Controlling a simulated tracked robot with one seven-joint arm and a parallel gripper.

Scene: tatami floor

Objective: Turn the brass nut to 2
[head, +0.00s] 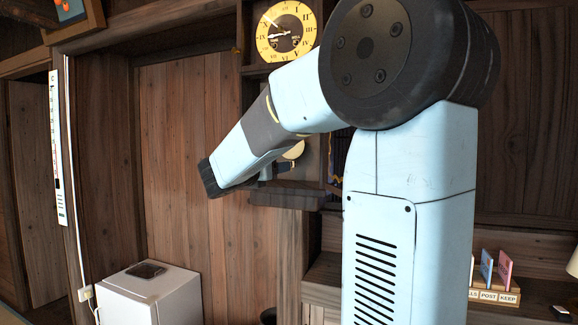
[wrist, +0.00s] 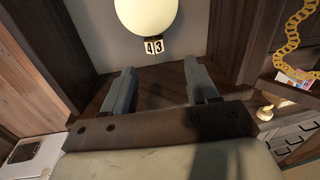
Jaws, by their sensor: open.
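In the wrist view a small block with the numerals 4 and 3 (wrist: 153,47) hangs just below a pale round pendulum bob (wrist: 147,15). It looks like the nut; 4 is on its left face and 3 on its right, and no 2 shows. The bob also shows in the head view (head: 294,151), partly behind my arm. My gripper (wrist: 158,68) is open, its two fingers apart and empty. The nut is beyond the fingertips, about midway between them, and not touched.
A yellow clock dial (head: 286,31) is above my arm. Dark wooden case walls stand on both sides of the bob, with a dark ledge (head: 290,197) below. A yellow chain (wrist: 291,35) hangs at right. A white cabinet (head: 150,295) stands at lower left.

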